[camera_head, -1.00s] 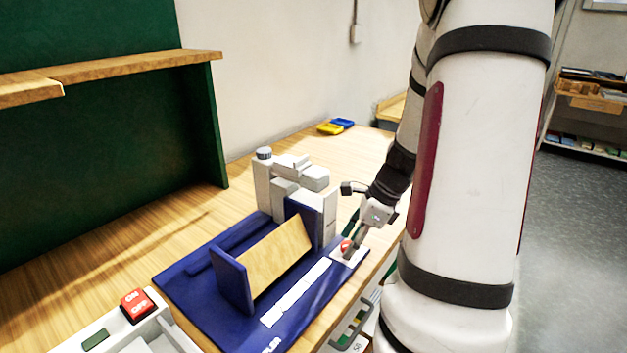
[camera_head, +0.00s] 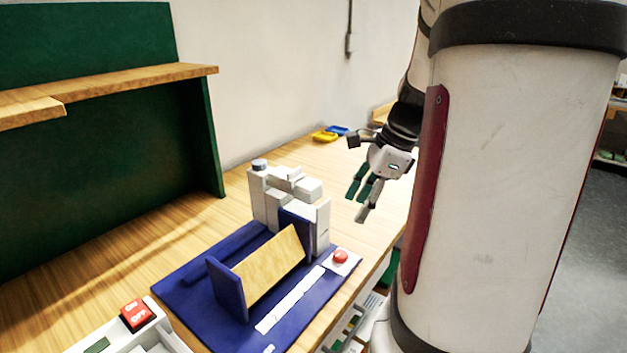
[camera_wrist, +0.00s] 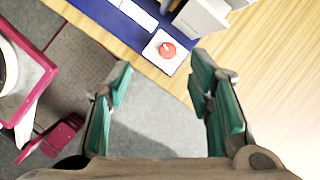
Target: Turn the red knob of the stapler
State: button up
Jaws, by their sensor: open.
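The stapler is a grey-white machine (camera_head: 263,196) on a blue base (camera_head: 190,283) on the wooden table, with a tilted wooden plate (camera_head: 270,267) in front. Its round red knob (camera_head: 341,256) sits on a white square plate at the right corner of the base. The wrist view shows the knob (camera_wrist: 167,49) unobstructed, with a small pale mark on top. My gripper (camera_head: 358,204) is open and empty, above and behind the knob in the head view, apart from it. In the wrist view the green-padded fingers (camera_wrist: 163,68) are spread wide, with the knob ahead between their tips.
A red ON/OFF switch (camera_head: 135,314) is on a white device at the front left. Yellow (camera_head: 324,136) and blue (camera_head: 338,130) trays lie at the back. A green partition with a wooden shelf (camera_head: 110,84) stands at the left. The table's right edge is near the knob.

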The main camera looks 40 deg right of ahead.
jog(key=a+r+n+p, duration=0.2)
jog(key=a+r+n, duration=0.3)
jog(key=a+n, duration=0.1)
jog(key=s+a+r+n+h+p, duration=0.1)
jog(key=a+r+n+p, duration=0.1)
jog(key=a+r+n, duration=0.3)
jog(key=shift+s+a+r+n+h+p, duration=0.3)
jog(key=shift+a+n, duration=0.6)
jog(key=shift+a, duration=1.35)
jog(key=shift+w+f, duration=0.1)
